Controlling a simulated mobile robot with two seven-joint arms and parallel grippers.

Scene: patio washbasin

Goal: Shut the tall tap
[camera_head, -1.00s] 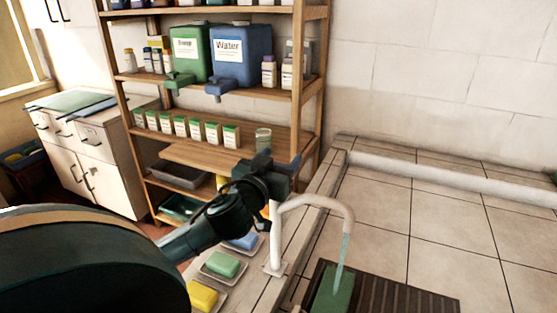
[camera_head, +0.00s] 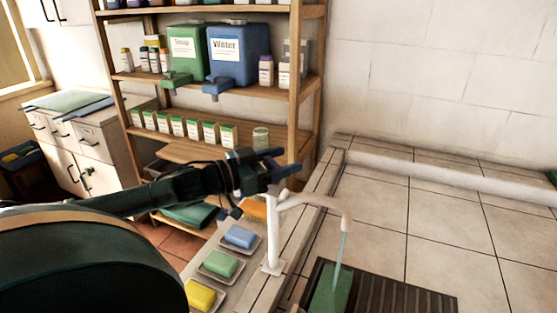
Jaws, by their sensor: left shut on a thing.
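The tall tap (camera_head: 271,240) is a white upright post on the tiled ledge, with a spout reaching right and bending down at its end. A thin stream of water (camera_head: 341,250) runs from the spout onto a green block (camera_head: 330,292) on the dark slatted grate. My left gripper (camera_head: 276,162) is at the top of the post, shut on the tap's handle. The fingers and wrist largely hide the handle. My right gripper is not in view.
Blue (camera_head: 239,236), green (camera_head: 219,263) and yellow (camera_head: 200,295) soap bars lie in dishes left of the post. A wooden shelf (camera_head: 295,90) with green and blue dispensers stands behind. The tiled area (camera_head: 450,230) at right is clear.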

